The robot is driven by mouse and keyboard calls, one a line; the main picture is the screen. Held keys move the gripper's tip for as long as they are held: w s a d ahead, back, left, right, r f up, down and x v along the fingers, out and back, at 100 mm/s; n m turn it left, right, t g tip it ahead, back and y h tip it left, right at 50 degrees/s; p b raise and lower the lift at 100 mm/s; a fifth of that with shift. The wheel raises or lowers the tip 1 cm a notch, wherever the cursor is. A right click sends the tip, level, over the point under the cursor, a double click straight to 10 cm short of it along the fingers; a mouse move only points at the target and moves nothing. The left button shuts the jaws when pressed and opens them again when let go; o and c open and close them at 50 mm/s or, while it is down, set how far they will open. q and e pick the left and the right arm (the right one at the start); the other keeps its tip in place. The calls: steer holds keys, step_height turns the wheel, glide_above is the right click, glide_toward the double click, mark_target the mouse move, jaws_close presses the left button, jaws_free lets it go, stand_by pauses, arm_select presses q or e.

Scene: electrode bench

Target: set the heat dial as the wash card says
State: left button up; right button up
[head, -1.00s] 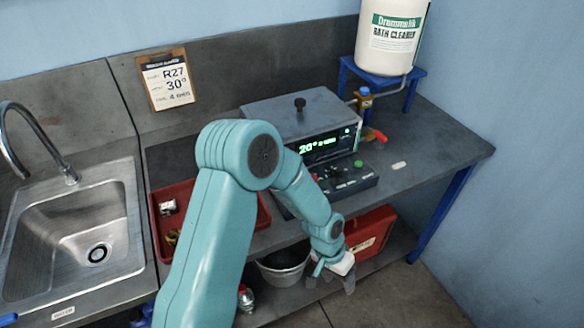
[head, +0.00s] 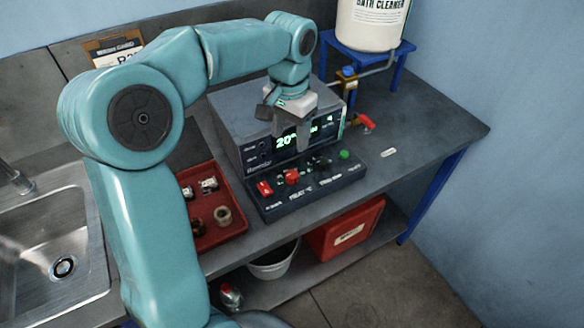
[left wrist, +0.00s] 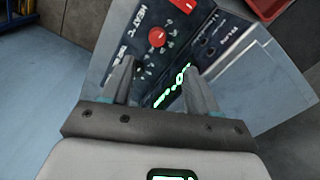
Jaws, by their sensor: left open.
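The heat dial (head: 291,176) is a red round knob on the sloped black control panel of the grey bath unit. In the left wrist view the red dial (left wrist: 157,37) shows beside the "HEAT °C" lettering. The lit green display (head: 287,141) reads 20°. My left gripper (head: 305,142) is open and empty in front of the display, above and behind the dial; its fingers (left wrist: 157,68) do not touch the dial. The wash card (head: 112,46) on the back wall is mostly hidden by my arm. My right gripper is not in view.
A red switch (head: 264,188) and a green button (head: 344,154) flank the dial on the panel. A red tray (head: 222,233) with small metal parts lies left of the unit. A red-handled tap (head: 366,122) and a white cleaner drum (head: 372,28) stand at right.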

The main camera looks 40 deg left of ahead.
mark_target(292, 174)
arm_select(q)
steer(key=f, duration=1.1)
steer(key=shift+d, duration=0.25)
steer(key=shift+w+d+f, duration=0.1)
steer(key=shift+f, duration=0.65)
steer(key=c, duration=1)
